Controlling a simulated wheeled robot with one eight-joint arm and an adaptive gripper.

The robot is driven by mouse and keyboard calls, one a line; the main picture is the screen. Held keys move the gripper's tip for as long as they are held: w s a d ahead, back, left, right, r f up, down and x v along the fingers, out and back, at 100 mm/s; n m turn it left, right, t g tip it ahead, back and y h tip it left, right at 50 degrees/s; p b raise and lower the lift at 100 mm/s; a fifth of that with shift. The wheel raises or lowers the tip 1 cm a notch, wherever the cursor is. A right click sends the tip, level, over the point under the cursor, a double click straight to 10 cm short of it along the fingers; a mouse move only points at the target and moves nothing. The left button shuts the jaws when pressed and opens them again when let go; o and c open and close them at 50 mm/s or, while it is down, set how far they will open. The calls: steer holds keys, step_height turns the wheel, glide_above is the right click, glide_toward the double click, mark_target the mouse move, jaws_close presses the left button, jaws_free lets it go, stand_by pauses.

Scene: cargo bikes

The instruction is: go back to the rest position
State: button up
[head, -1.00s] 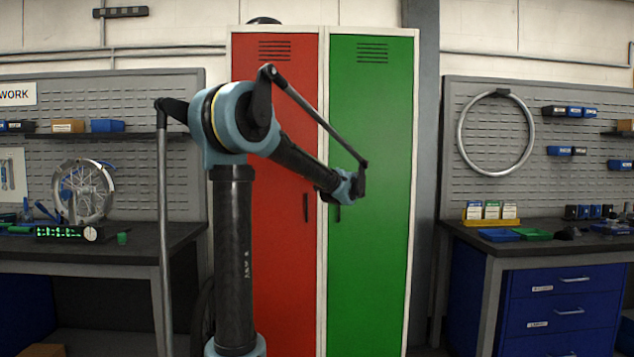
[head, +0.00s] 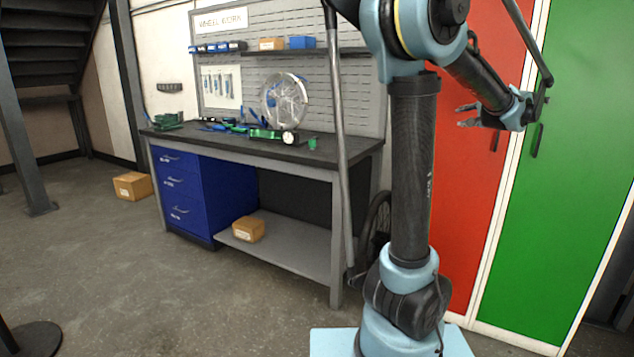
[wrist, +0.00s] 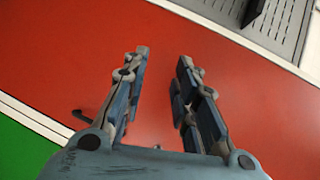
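My gripper (head: 467,116) is open and empty, held in front of the red locker door (head: 463,200) in the head view, with its fingers pointing left. In the wrist view the two fingers of my gripper (wrist: 164,58) are spread apart with only the red door (wrist: 255,95) behind them. The green locker door (head: 563,190) is to the right of my wrist. Both doors look shut. I cannot tell how far the fingertips are from the door.
A workbench (head: 328,155) with a wheel (head: 284,101) on top stands to the left. A cardboard box (head: 249,229) lies on its lower shelf, another box (head: 132,186) on the floor. A round black base (head: 30,340) is at lower left. The floor (head: 200,290) between is open.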

steer(key=s+a+f+n+g+y, duration=0.1)
steer(key=s+a+f+n+g, duration=0.3)
steer(key=a, duration=0.6)
steer(key=s+a+f+n+g+y, duration=0.1)
steer(key=s+a+f, duration=0.2)
steer(key=a+f, duration=0.45)
steer(key=s+a+f+n+g+y, duration=0.1)
steer(key=s+a+f+n+g, duration=0.25)
steer(key=a, duration=0.75)
steer(key=s+a+f+n+g+h, duration=0.2)
steer(key=s+f+n, duration=0.1)
steer(key=s+f, duration=0.6)
steer(key=s+a+f+n+g+h, duration=0.2)
steer(key=s+a+f+n, duration=0.1)
steer(key=s+f, duration=0.6)
steer(key=s+n, duration=0.1)
steer(key=s, duration=0.3)
steer(key=shift+s+f+g+h, duration=0.3)
steer(key=shift+s+f+g, duration=0.05)
steer(key=shift+s+f, duration=0.05)
steer(key=shift+w+f, duration=0.2)
steer(key=shift+w, duration=0.25)
steer(key=shift+o, duration=0.4)
